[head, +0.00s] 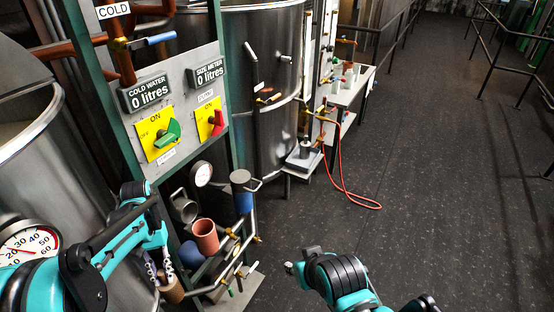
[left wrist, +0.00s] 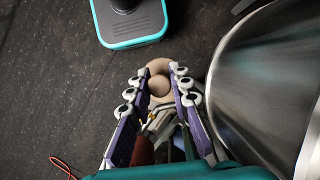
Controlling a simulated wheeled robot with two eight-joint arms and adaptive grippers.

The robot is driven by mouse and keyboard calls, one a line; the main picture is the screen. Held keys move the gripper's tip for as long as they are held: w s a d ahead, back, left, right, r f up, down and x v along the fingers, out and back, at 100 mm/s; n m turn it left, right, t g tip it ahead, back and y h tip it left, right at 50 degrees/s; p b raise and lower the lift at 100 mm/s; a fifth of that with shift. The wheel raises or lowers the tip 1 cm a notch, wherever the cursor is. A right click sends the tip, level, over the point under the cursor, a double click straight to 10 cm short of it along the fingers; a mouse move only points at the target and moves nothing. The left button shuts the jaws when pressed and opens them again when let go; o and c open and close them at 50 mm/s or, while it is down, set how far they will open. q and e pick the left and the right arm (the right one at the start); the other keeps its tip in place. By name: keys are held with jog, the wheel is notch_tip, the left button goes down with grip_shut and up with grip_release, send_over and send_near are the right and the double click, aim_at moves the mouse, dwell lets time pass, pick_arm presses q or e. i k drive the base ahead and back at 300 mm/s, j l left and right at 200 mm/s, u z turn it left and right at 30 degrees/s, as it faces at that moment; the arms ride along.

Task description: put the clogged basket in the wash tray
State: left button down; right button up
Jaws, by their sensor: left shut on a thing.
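My left gripper (head: 160,277) points down at the lower left of the head view. It is shut on a small tan round thing (head: 172,290), which also shows between the two fingers in the left wrist view (left wrist: 158,68). The held thing has a ring-like rim and a rounded middle. I cannot tell for sure whether it is the clogged basket. Part of my right arm (head: 340,280) shows at the bottom middle, but its fingers cannot be made out. I cannot make out a thing that is clearly the wash tray.
Beside the left gripper are a terracotta cup (head: 205,236), a grey metal jug (head: 184,207) and brass-valved pipes (head: 238,240). A control panel (head: 178,110) stands above them. Steel tanks (head: 262,90) stand behind. A white bench (head: 350,88) with a red hose is farther back. The dark floor at right is clear.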

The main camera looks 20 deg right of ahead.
aim_at(300, 164)
jog(key=i+l+u, duration=0.25)
jog(key=l, duration=0.3)
jog(key=l+u, duration=0.25)
jog(key=l, duration=0.3)
jog(key=i+l+u, duration=0.1)
jog(key=l+u, duration=0.15)
jog(key=l, duration=0.35)
jog(key=i+l+u, duration=0.1)
jog(key=l, duration=1.9)
jog(key=i+l, duration=0.1)
jog(key=l, duration=1.95)
jog(key=u, duration=0.05)
